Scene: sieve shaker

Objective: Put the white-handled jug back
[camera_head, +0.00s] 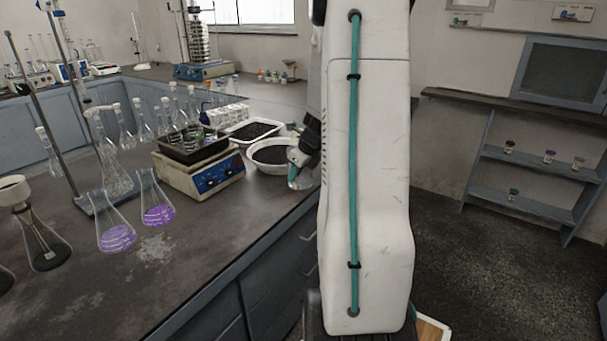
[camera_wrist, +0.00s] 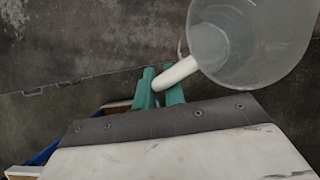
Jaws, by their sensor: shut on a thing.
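The jug (camera_wrist: 250,40) is a translucent grey cup with a white handle (camera_wrist: 176,73). It fills the upper right of the wrist view. The teal fingers of my gripper (camera_wrist: 161,88) are shut on the handle, one on each side. In the head view my gripper (camera_head: 297,160) is at the bench's right edge, beside the white round basin, and partly hidden by my arm. A pale part of the jug (camera_head: 301,180) shows just below the fingers there. Whether the jug touches the bench cannot be told.
A white round basin (camera_head: 270,168) of dark grains and a white tray (camera_head: 232,132) stand left of my gripper. A hotplate (camera_head: 190,175) with a black pan is further left. Flasks (camera_head: 157,205) with purple liquid stand nearer. The front bench top (camera_head: 200,262) is clear.

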